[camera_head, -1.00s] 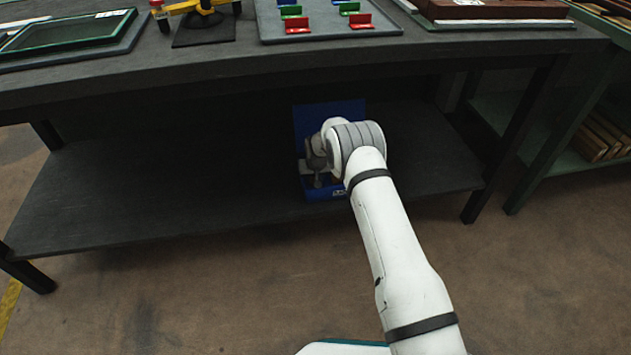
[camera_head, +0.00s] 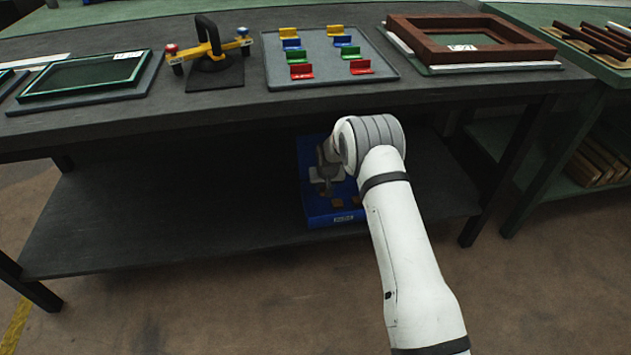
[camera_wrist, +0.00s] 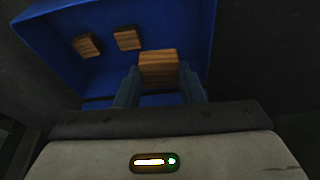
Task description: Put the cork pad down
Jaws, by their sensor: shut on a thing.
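My gripper (camera_wrist: 158,84) is shut on a cork pad (camera_wrist: 158,67), a small brown block held between its two fingers in the wrist view. The pad is over the blue bin (camera_wrist: 190,22); I cannot tell whether it touches the bin's floor. Two more cork pads, one at the left (camera_wrist: 87,46) and one nearer the middle (camera_wrist: 127,38), lie inside the bin. In the head view the blue bin (camera_head: 312,205) stands on the lower shelf, and my arm hides part of it and most of my gripper (camera_head: 327,182).
The lower shelf (camera_head: 170,215) is bare left of the bin. The tabletop (camera_head: 240,100) hangs above it. On top are a grey tray (camera_head: 385,78) with coloured clips, a yellow suction lifter (camera_head: 210,52), a green-framed panel (camera_head: 85,76) and a brown frame (camera_head: 470,60).

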